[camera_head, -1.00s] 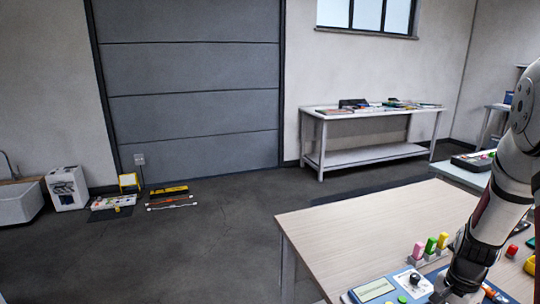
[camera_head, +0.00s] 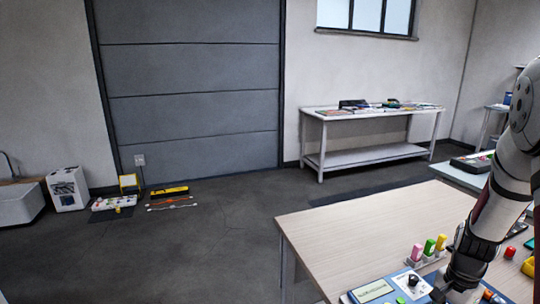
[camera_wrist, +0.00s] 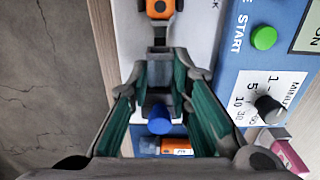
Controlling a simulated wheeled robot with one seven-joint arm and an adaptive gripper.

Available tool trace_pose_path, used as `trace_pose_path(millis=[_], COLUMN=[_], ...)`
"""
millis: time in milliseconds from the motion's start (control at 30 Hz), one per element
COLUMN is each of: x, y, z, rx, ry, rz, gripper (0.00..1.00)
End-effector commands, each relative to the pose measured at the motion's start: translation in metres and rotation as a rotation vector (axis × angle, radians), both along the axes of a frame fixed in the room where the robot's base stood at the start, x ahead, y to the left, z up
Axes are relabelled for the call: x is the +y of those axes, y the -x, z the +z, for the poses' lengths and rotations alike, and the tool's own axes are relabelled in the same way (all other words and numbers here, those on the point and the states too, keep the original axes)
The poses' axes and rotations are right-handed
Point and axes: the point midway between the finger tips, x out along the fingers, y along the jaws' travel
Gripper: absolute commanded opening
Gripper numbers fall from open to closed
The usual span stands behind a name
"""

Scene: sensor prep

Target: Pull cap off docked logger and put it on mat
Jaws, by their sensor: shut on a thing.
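My gripper (camera_wrist: 159,80) has its teal-lined fingers closed around a narrow grey piece (camera_wrist: 158,96), probably the cap. A blue round part (camera_wrist: 160,122) shows between the fingers, nearer the camera. An orange logger (camera_wrist: 160,9) with a dark end lies at the top of the wrist view, in line with the fingers. Whether the gripped piece still touches it is unclear. In the head view my gripper's fingertips are hidden behind the arm at the bottom right. I cannot make out the mat for certain.
The blue station's green button (camera_wrist: 264,38) and black knob (camera_wrist: 270,108) are right of my gripper. Its display (camera_head: 372,291) shows in the head view. The wooden table (camera_head: 350,225) is bare at left.

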Motion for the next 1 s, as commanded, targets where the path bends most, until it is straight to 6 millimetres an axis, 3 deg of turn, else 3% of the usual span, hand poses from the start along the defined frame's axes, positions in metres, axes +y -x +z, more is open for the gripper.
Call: trace_pose_path(millis=[700,1000], x=[-0.002,-0.001], y=[-0.001,-0.001], z=[0.035,0.038], rx=[-0.005,-0.003], ry=[0.005,0.002], rz=[-0.001,-0.001], gripper=[0.03,0.03])
